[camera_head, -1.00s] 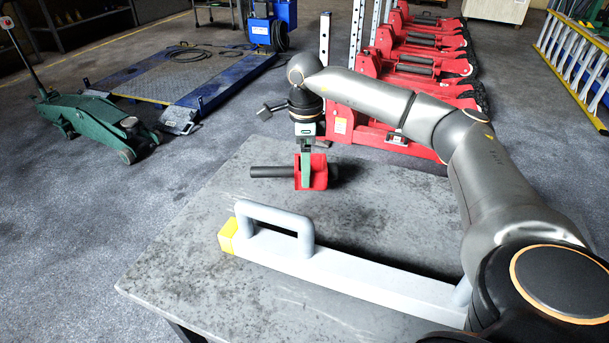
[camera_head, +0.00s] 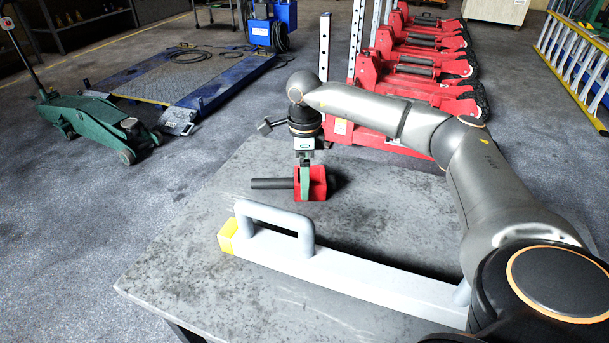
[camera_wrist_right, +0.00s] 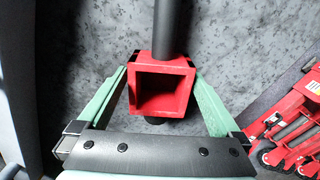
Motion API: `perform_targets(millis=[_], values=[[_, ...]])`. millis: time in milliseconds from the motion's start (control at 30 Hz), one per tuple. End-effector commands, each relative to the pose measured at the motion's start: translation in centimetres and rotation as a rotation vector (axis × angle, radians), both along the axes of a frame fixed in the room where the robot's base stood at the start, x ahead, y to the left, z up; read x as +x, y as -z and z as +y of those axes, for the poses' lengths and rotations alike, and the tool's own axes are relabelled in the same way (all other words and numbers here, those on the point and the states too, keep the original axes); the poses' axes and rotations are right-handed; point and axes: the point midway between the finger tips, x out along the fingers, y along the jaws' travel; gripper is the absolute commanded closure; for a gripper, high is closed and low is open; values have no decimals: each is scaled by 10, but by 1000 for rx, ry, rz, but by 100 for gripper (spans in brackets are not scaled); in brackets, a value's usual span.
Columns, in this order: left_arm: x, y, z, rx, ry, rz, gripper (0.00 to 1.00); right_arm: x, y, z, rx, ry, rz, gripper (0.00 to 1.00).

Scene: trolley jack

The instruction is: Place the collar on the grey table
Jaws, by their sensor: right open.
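The collar (camera_head: 318,183) is a red square tube with a dark rod (camera_head: 270,184) through it. It appears to rest on the grey table (camera_head: 200,285), behind the long grey bar. My right gripper (camera_head: 304,190) points down at it, with green fingers around it. In the right wrist view the collar (camera_wrist_right: 165,65) shows its square hollow, and the open fingers of the gripper (camera_wrist_right: 162,76) stand on either side with small gaps visible. Contact with the table is hard to confirm. My left gripper is out of view.
A long grey bar (camera_head: 350,278) with a raised handle and yellow end lies across the table in front of the collar. The table's left part is clear. Red jacks (camera_head: 420,70) stand behind the table; a green trolley jack (camera_head: 95,122) stands on the floor at left.

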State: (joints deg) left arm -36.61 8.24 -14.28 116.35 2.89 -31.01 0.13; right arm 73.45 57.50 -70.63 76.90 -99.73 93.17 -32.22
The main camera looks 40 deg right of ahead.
Motion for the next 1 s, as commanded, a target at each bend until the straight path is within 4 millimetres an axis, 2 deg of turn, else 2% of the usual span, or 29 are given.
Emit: perform_targets(millis=[167, 400, 600, 767, 1000], values=[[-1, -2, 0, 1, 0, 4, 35, 1, -23, 0, 0, 0, -4, 0], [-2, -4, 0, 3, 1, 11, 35, 1, -77, 1, 0, -1, -6, 0], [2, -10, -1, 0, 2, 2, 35, 1, -109, 0, 0, 0, -3, 0], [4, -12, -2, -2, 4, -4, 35, 1, -120, 0, 0, -1, -1, 0], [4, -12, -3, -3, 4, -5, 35, 0, -121, 0, 0, -1, 0, 0]])
